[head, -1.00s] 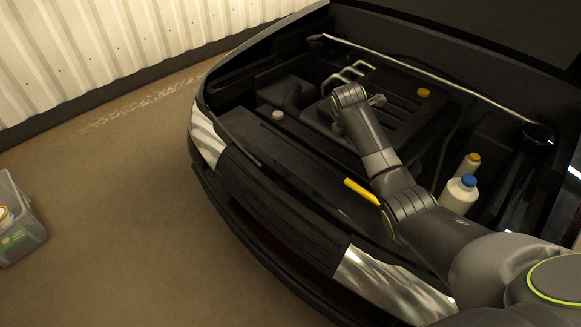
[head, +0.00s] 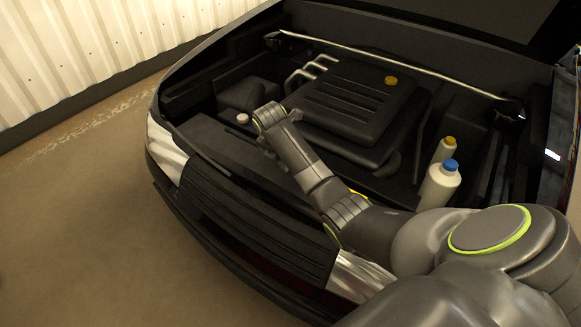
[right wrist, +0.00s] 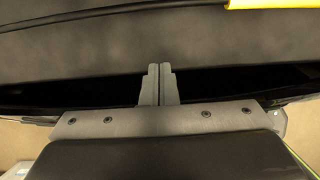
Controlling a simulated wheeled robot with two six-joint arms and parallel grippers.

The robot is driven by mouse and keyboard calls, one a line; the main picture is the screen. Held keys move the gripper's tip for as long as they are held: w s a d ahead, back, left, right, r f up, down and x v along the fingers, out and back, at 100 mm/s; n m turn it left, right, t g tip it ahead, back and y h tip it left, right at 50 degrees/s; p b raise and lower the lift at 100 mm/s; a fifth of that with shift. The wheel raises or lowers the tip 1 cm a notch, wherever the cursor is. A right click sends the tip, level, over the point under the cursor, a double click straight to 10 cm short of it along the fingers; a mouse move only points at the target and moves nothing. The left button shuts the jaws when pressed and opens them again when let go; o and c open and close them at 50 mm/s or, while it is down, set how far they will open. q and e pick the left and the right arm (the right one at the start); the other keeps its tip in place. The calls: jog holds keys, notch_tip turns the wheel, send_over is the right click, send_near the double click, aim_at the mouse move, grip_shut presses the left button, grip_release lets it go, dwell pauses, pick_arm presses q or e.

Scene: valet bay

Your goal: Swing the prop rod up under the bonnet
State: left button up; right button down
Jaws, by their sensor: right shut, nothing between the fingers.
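A yellow bar (head: 359,194), perhaps the grip of the prop rod, lies on the dark front panel, mostly hidden behind my right forearm. In the right wrist view a yellow bar (right wrist: 272,3) crosses the top right corner, apart from the fingers. The rest of the rod cannot be made out. The bonnet (head: 480,14) stands raised at the top right, only its lower part in view. My right gripper (head: 273,151) is over the front edge of the engine bay, dark and small there. In the wrist view its fingers (right wrist: 158,84) are shut and empty. My left gripper is not in view.
A silver bar (head: 390,66) spans the rear of the bay. A white bottle with a blue cap (head: 440,184) stands right of my arm. Open floor (head: 80,220) lies left of the car.

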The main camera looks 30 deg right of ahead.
jog(key=b+x, duration=0.1)
jog(key=x, duration=0.8)
jog(key=shift+f+b, duration=0.35)
jog(key=shift+f, duration=0.05)
jog(key=d+r, duration=0.1)
jog(key=w+d+r, duration=0.1)
jog(key=shift+d, duration=0.3)
jog(key=shift+w+d+r, duration=0.1)
jog(key=shift+d+r, duration=0.1)
jog(key=shift+d, duration=0.05)
